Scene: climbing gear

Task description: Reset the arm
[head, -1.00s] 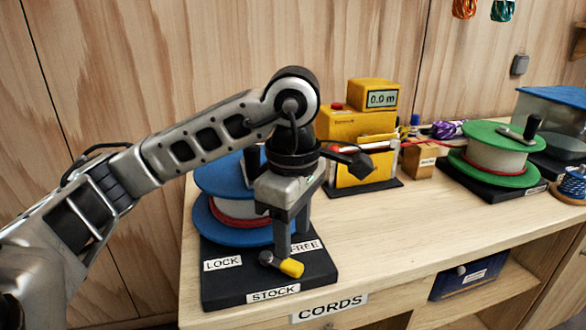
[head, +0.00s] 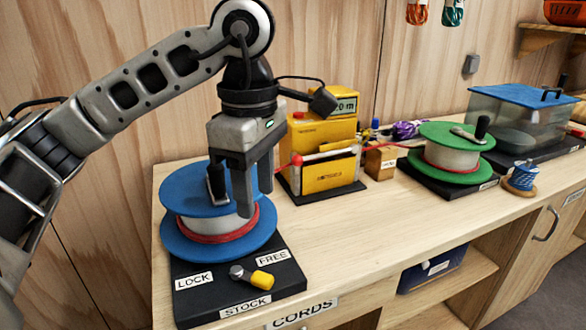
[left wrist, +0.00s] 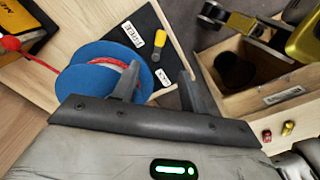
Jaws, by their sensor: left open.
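My left gripper (head: 255,203) is open and empty. In the head view it hangs in front of the blue spool (head: 180,244), overlapping it. The spool carries white and red cord and a black crank, and sits on a black STOCK base (head: 190,308). A small lever with a yellow handle (head: 262,281) lies on that base near the LOCK and FREE labels, apart from the fingers. In the left wrist view the open fingers (left wrist: 158,78) show with the blue spool (left wrist: 84,92) and the yellow handle (left wrist: 160,38) beyond them. My right gripper is not in view.
A yellow meter (head: 318,135) stands behind the spool, with a red ball (head: 297,160) on the cord before it. A green spool (head: 440,134) and a clear bin (head: 515,110) are further right. The wooden bench top (head: 350,235) is clear in front.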

